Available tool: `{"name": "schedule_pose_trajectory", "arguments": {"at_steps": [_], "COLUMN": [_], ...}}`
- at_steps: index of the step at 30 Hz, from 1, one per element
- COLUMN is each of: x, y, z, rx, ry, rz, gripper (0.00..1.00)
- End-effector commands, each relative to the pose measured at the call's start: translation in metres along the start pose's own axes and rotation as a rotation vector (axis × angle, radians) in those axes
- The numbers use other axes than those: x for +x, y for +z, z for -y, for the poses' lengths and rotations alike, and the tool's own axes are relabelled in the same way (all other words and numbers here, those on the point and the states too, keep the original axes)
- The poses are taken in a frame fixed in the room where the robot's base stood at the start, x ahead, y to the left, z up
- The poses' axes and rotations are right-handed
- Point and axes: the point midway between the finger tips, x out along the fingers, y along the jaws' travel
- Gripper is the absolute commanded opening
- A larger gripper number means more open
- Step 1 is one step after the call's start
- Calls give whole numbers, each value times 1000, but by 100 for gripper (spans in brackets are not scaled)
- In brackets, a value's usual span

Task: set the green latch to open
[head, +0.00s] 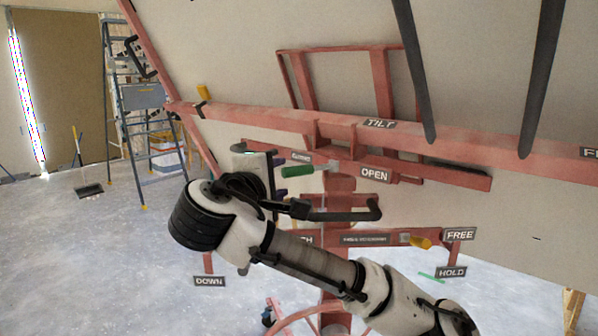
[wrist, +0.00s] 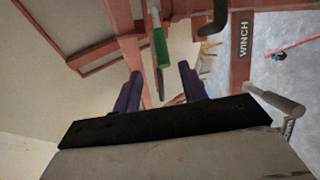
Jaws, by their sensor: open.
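The green latch handle (head: 297,171) sticks out to the left from the red lift frame, left of the OPEN sign (head: 374,174). In the wrist view the green handle (wrist: 160,47) lies ahead of the gap between my fingers, its near end about level with the fingertips. My gripper (head: 281,178) is open and empty, with purple fingers just left of the handle's end. In the wrist view its two fingers (wrist: 160,72) stand apart on either side of the handle's line. I cannot tell whether either touches it.
A black crank handle (head: 345,214) lies just below, in front of the frame. The red TILT beam (head: 440,137) and large pale panel (head: 340,25) rise above. A yellow handle (head: 420,242) sits lower right near FREE and HOLD signs. A stepladder (head: 143,100) stands far left; the floor there is mostly open.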

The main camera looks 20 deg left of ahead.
Motion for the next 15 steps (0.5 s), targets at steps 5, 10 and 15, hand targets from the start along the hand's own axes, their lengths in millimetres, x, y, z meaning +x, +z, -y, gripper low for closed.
{"name": "schedule_pose_trajectory", "arguments": {"at_steps": [5,10,15], "x": [32,68,96], "y": [1,3,2], "z": [4,0,0], "rx": [1,-3,-3], "ry": [-14,-9,-8], "rz": [7,9,8], "gripper": [42,42,42]}}
